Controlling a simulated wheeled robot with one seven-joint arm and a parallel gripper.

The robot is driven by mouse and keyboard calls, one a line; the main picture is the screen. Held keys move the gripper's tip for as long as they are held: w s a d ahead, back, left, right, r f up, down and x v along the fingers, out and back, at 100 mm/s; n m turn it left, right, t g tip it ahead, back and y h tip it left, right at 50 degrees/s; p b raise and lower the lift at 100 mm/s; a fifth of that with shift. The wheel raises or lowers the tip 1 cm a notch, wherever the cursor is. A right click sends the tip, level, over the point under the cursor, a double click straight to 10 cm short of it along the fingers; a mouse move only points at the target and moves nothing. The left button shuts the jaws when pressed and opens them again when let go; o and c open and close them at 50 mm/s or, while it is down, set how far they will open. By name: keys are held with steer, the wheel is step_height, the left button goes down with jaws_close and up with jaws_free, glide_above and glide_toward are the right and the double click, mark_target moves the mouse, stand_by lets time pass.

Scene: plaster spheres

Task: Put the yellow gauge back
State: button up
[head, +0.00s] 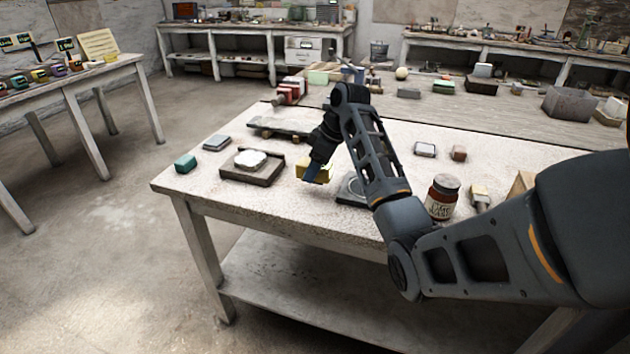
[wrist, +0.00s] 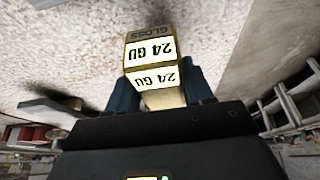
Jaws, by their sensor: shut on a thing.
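The yellow gauge (head: 325,170) is a small block at my gripper (head: 312,172) in the head view, over the front part of the pale worktable (head: 265,208). In the wrist view the gauge (wrist: 150,52) carries white labels reading "24 GU" and a "GLOSS" mark. The blue fingers of my gripper (wrist: 160,88) stand on either side of it, shut on it. A dark shadow lies on the speckled surface past it. I cannot tell how far it is above the table.
A brown jar (head: 442,197) stands to the right. A left side table (head: 128,62) holds several coloured blocks and signs. Open floor lies between the tables.

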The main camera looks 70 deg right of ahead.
mark_target(315, 181)
steer(key=shift+f, duration=2)
steer(key=o, duration=0.9)
steer(key=shift+f, duration=0.15)
steer(key=shift+o, duration=0.2)
steer(key=p+v, duration=0.1)
steer(key=v, duration=1.1)
steer(key=shift+w, duration=0.1)
